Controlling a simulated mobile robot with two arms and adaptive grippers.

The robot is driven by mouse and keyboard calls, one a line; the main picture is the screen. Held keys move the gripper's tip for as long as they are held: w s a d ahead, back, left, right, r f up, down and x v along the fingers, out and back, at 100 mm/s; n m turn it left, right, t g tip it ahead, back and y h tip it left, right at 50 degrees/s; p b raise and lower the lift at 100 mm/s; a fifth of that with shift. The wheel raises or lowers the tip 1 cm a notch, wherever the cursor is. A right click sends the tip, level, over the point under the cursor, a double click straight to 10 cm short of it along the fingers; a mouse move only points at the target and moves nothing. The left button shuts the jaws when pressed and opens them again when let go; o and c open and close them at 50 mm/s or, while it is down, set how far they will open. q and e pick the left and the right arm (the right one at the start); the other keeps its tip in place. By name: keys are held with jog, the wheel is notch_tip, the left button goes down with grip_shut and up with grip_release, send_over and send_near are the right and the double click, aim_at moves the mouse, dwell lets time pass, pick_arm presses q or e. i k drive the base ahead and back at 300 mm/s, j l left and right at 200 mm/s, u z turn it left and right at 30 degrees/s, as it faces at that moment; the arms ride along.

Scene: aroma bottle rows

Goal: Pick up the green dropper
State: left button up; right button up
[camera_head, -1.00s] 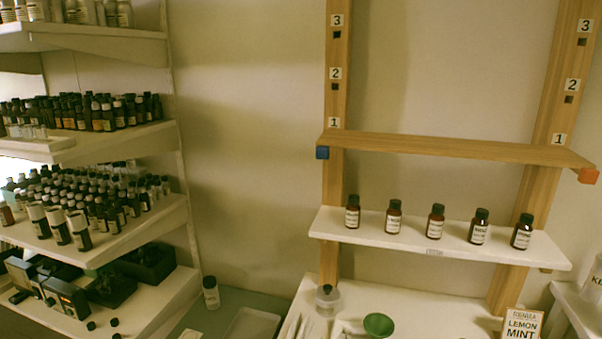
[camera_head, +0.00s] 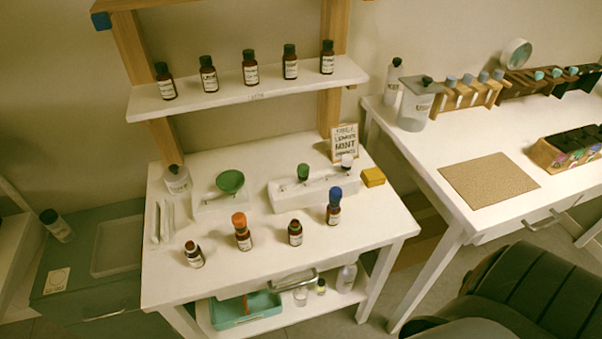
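The green dropper (camera_head: 303,171) stands upright, its green bulb up, in a white holder block (camera_head: 284,199) toward the back of the small white table (camera_head: 262,265). A white-topped dropper (camera_head: 347,161) stands at the right end of the same holder. In front of the holder is a row of brown bottles. One bottle has an orange top (camera_head: 239,220) and another has a blue top (camera_head: 335,194). Two brown bottles, at the left (camera_head: 194,255) and in between (camera_head: 295,233), show no coloured bulb. Neither of my grippers is in view.
A green funnel (camera_head: 230,181) is left of the holder, and a yellow block (camera_head: 373,177) is at its right. A white shelf (camera_head: 235,95) with several brown bottles overhangs the table's back. A dark chair (camera_head: 530,290) stands at the lower right, before another table (camera_head: 455,207).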

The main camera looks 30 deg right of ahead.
aim_at(303, 168)
jog(key=z, duration=1)
